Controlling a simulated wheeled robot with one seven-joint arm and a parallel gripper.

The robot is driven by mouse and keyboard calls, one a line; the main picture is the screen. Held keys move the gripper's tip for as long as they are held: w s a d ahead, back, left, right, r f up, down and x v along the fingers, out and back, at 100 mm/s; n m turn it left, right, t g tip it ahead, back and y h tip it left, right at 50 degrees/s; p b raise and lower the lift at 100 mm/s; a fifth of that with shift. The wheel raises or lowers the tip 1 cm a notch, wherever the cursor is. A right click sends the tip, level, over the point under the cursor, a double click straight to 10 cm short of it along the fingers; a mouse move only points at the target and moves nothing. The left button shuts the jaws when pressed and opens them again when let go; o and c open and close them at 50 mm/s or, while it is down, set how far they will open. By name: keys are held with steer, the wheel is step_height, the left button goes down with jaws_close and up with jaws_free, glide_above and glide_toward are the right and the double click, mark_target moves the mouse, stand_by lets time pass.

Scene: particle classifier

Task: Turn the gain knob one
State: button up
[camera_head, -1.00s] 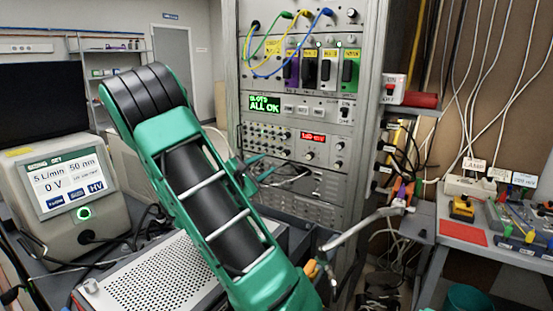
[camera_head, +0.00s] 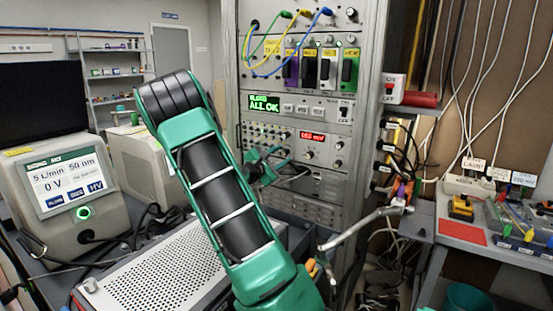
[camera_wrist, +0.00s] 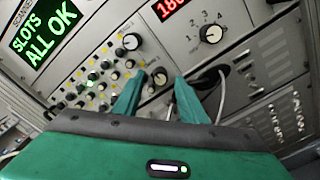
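The rack panel shows several dark knobs. In the wrist view, a knob (camera_wrist: 210,33) with a numbered dial sits at upper right, below a red display. A smaller knob (camera_wrist: 131,41) is to its left, and another (camera_wrist: 159,76) shows between my fingertips. I cannot read which one is labelled gain. My gripper (camera_wrist: 156,84) is open, its two green fingers apart, pointing at the panel. I cannot tell whether they touch it. In the head view, my gripper (camera_head: 270,163) is beside the rack, left of the knobs (camera_head: 309,154) under the red display.
A green screen (camera_head: 265,103) reads "ALL OK" above the knobs. Coloured cables (camera_head: 285,45) hang over the upper modules. A perforated box (camera_head: 165,275) lies below my arm. A cream instrument (camera_head: 55,195) stands at left. A grey lever (camera_head: 360,228) sticks out at front right.

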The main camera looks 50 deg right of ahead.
jaws_close()
steer(key=shift+m, duration=0.3)
steer(key=m, duration=1)
steer(key=shift+s+f+m, duration=0.1)
steer(key=shift+f+m, duration=0.05)
steer(key=shift+m, duration=1.05)
